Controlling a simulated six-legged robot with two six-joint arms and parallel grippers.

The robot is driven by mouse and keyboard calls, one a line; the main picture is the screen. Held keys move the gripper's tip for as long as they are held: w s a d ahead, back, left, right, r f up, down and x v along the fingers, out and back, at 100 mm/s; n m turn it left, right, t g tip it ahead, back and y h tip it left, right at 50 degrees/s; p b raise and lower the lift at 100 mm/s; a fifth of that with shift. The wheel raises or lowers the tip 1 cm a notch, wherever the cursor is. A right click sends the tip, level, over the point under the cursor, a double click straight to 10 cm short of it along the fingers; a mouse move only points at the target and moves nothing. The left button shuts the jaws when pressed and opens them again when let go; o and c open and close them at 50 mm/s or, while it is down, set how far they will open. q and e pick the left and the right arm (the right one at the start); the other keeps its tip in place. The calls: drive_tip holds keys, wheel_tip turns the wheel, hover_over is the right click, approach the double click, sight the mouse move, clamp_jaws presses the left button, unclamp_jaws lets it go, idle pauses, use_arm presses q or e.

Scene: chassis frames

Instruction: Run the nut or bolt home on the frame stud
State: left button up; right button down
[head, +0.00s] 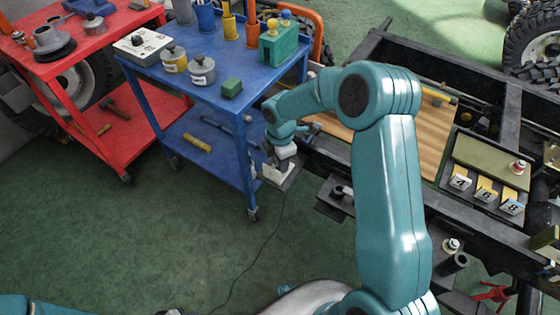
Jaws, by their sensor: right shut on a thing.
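My right gripper (279,176) hangs pointing down beside the blue cart's front right leg, left of the dark chassis frame (380,60). It is shut on a small part that is too small and covered to make out. A bracket (328,203) on the frame's near side carries a dark upright stud (338,192), right of the gripper and apart from it. Another dark cylinder (455,263) and a pale round fitting (452,245) sit lower right on the frame. My left gripper is out of view.
A blue cart (130,63) bears several weights, cups and a green block (231,87). A red cart (75,55) stands left of it. A tray (490,155) with numbered tags and a wooden board (425,150) lie on the frame. The green floor (120,240) is clear, bar a thin cable.

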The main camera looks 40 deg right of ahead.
drive_tip(key=shift+s+d+f+m+b, duration=0.1)
drive_tip(key=shift+d+f+m+b, duration=0.1)
drive_tip(key=shift+m+b, duration=0.5)
drive_tip(key=shift+m, duration=0.9)
drive_tip(key=shift+m+b, duration=0.65)
drive_tip(key=shift+m, duration=0.45)
drive_tip(key=shift+r+m, duration=0.2)
drive_tip(key=shift+m, duration=0.1)
